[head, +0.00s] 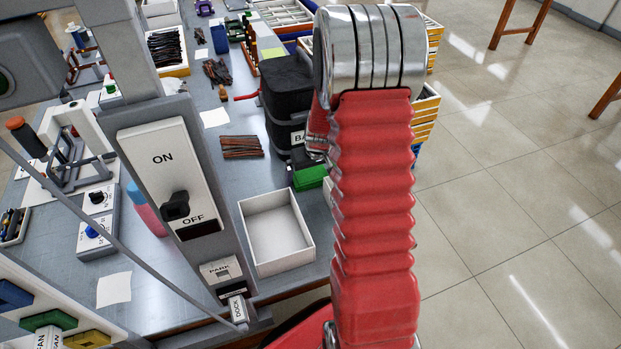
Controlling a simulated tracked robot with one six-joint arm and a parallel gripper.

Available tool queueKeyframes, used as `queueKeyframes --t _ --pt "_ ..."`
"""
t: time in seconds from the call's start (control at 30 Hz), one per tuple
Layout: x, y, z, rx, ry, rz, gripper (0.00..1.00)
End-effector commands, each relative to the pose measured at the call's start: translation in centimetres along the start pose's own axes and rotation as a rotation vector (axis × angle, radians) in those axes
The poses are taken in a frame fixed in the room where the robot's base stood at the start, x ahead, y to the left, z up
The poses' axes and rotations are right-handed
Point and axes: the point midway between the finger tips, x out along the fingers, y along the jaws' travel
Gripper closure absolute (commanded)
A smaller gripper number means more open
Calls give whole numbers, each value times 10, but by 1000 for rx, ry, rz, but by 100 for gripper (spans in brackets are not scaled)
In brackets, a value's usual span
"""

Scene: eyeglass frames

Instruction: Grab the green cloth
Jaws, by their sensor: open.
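A small bright green item (310,177) sits at the table's right side, beside a black labelled bin and next to my arm. It looks thick and block-like; I cannot tell whether it is cloth. A flat yellow-green patch (273,52) lies farther back, behind the black bin, and its material is also unclear. My red, ribbed arm rises in front of the table's right edge and hides part of that area. My gripper does not show.
An empty white open box (277,233) stands near the front edge. A tall ON/OFF switch panel (170,178) stands at left. The black bin (287,97) and brown strips (241,147) lie behind the box. Open tiled floor is at right.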

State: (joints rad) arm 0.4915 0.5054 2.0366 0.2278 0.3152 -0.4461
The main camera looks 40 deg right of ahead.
Motion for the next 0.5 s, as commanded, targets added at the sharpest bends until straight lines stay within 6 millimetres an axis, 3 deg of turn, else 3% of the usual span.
queueKeyframes --t 0.23,0.5 --pt "0 0 0 0 0 0 0" --pt "0 0 0 0 0 0 18"
